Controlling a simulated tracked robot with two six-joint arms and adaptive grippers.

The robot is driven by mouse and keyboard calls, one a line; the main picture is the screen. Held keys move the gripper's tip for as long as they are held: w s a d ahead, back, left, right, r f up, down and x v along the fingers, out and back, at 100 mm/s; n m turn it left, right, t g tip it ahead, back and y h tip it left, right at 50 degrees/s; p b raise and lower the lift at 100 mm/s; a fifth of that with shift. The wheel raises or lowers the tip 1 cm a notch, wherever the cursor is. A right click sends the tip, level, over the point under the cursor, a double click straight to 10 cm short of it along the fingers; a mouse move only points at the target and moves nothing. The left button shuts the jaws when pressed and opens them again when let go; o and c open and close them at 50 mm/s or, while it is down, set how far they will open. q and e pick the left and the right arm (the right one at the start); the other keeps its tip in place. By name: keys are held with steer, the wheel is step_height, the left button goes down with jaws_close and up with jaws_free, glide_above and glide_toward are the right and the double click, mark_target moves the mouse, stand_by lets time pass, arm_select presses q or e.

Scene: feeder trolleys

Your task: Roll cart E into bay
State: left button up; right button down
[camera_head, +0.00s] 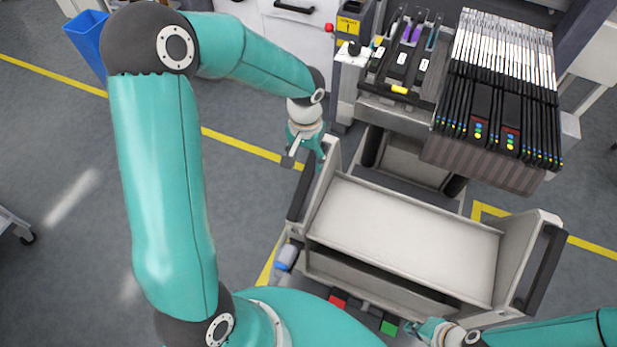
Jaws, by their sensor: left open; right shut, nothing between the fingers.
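A pale grey cart (410,232) with an empty flat top, raised ends and a dark handle on each end stands in front of me; no letter is readable on it. My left gripper (303,156) is open, just beyond the far left corner of the cart, near its left handle (300,192). I cannot tell whether it touches the cart. My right gripper (424,329) is shut and empty at the cart's near side, left of and below the right handle (538,270). Yellow floor lines (478,211) mark a corner beside the machine, partly hidden by the cart.
A machine with a row of black feeders (497,100) stands directly behind the cart. Red (338,301) and green (389,325) pedals show low at the cart's near side. A blue bin (86,40) stands far left. The floor at left is mostly open.

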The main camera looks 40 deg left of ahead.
mark_target(306, 177)
arm_select(q)
step_height(306, 177, down, 9)
steer(key=shift+f, duration=0.15)
steer(key=shift+c, duration=0.3)
jaws_close()
